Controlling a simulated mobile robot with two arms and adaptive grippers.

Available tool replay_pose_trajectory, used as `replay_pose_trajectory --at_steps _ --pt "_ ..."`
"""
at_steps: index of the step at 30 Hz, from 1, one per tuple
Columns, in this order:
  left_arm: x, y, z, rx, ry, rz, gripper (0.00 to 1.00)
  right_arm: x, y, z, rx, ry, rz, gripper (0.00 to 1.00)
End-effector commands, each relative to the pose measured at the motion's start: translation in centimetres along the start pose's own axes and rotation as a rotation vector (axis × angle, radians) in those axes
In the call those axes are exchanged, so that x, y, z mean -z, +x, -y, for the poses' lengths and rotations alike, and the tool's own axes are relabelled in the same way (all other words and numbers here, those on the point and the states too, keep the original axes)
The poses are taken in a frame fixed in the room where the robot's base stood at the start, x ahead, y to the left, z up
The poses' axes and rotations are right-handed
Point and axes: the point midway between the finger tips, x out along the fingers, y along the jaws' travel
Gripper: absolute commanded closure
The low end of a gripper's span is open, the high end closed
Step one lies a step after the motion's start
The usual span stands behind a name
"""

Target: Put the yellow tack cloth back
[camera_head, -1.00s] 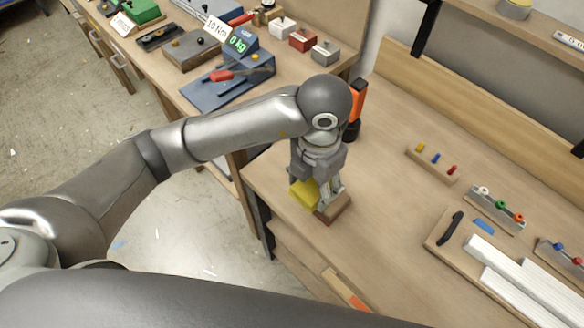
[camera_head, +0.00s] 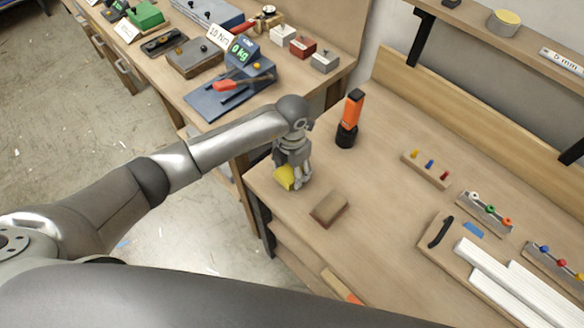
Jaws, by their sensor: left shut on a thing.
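The yellow tack cloth (camera_head: 284,177) is in my left gripper (camera_head: 292,183), at the near left corner of the wooden workbench (camera_head: 330,255). The gripper points down and is shut on the cloth; its fingers hide part of it. I cannot tell whether the cloth touches the bench top. A brown sanding block (camera_head: 329,209) lies on the bench to the right of the gripper, apart from it. My right gripper is not in view.
An orange and black tool (camera_head: 349,118) stands upright behind the gripper. A peg strip (camera_head: 429,169), small racks and a board with white bars (camera_head: 500,280) are to the right. A shelf (camera_head: 500,38) holds a round yellow-topped tin (camera_head: 503,22). Bench top around the block is clear.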

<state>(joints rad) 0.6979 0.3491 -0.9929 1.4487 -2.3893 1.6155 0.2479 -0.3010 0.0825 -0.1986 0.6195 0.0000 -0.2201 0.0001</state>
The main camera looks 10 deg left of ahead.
Motion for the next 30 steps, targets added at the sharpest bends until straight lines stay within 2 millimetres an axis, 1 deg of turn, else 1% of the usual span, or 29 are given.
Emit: replay_pose_trajectory --at_steps 3,10,14,15,19,30 --pt "-0.02 0.79 0.01 0.0 0.0 0.001 0.61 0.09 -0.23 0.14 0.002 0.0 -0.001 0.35" --pt "-0.04 0.87 0.0 -0.001 0.0 0.002 0.61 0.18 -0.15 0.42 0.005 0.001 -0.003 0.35" --pt "-0.04 1.33 -0.03 -0.001 0.0 0.002 0.61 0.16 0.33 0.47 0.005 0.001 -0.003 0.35" --pt "-0.05 1.16 -0.02 -0.001 0.0 0.002 0.38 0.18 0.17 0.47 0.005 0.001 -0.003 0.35" --pt "-0.03 1.14 -0.02 -0.001 0.0 0.002 0.21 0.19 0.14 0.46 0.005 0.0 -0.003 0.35" --pt "-0.03 0.94 0.0 -0.001 0.0 0.002 0.2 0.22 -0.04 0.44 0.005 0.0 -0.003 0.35"
